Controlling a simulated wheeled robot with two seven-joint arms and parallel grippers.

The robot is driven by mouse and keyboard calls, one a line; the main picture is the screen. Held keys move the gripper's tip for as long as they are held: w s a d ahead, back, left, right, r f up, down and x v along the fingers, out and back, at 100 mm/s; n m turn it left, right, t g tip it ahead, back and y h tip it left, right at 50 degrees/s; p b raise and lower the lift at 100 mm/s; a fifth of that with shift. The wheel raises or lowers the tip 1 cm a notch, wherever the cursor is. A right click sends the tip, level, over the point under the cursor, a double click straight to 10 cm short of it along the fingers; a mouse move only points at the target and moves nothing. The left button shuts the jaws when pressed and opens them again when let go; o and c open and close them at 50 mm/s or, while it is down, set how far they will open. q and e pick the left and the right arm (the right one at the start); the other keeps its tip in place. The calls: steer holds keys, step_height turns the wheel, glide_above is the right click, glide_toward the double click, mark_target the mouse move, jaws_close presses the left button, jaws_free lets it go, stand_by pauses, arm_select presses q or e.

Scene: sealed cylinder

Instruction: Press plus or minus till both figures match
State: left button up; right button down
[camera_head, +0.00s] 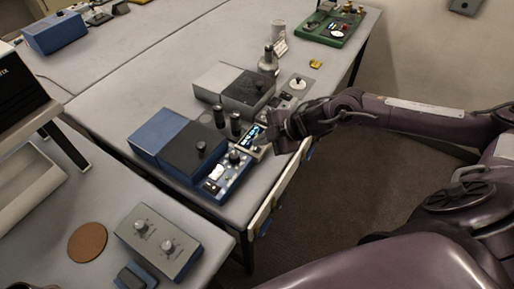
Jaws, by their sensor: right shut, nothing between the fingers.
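A blue instrument (158,137) with a black lid sits near the front edge of the grey table. Its sloped front panel carries a knob, a white dial and small controls. A small lit display (248,136) stands at its right end; its figures are too small to read. My right gripper (270,138) is shut and empty, just right of the display and above the table's edge. I cannot tell whether it touches anything. The plus and minus buttons cannot be made out; the gripper may cover part of that area. My left gripper is not in view.
Two dark cylinders (235,124) stand behind the display. A grey and black instrument (246,92) and a bottle-like vessel (268,62) stand farther back. A green board (331,27) lies at the far end. A grey two-knob box (160,242) is at the front left. Floor is clear at right.

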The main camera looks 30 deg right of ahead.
steer(key=shift+f, duration=0.2)
steer(key=shift+f, duration=0.25)
steer(key=shift+f+b, duration=0.4)
stand_by(0.9)
steer(key=shift+r+p, duration=0.8)
step_height(320, 180, up, 5)
steer(key=p, duration=0.4)
steer(key=shift+p, duration=0.35)
